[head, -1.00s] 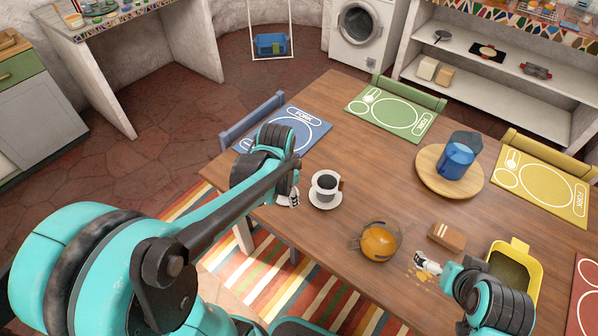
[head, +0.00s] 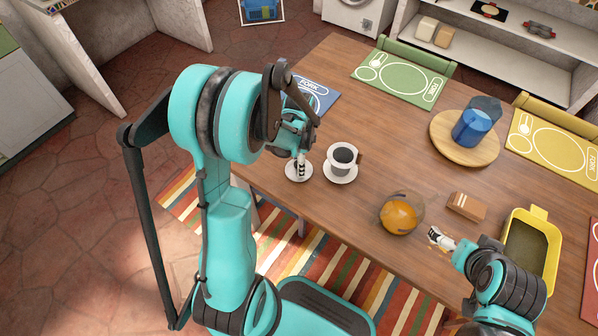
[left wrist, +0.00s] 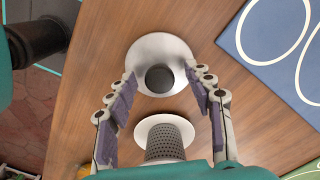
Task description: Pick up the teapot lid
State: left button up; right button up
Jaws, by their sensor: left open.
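The teapot lid (head: 290,172) is a white disc lying on the wooden table near its left corner. In the left wrist view the lid (left wrist: 159,52) shows a dark round knob. My left gripper (head: 301,163) is over the lid, fingers pointing down. In the wrist view my left gripper (left wrist: 160,75) is open, its fingertips on either side of the knob with gaps. The round glass teapot (head: 400,214) with amber liquid stands farther right. My right gripper (head: 436,238) is low over the table, right of the teapot; its opening is too small to judge.
A white cup of dark drink (head: 343,157) on a saucer stands close right of the lid. A brown box (head: 467,206) and yellow tray (head: 538,215) are farther right. A blue placemat (head: 318,92) lies behind. A blue jug (head: 472,128) stands on a round board.

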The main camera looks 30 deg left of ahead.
pick_arm(q)
jog(key=shift+f, duration=0.45)
jog(key=shift+r, duration=0.1)
grip_shut()
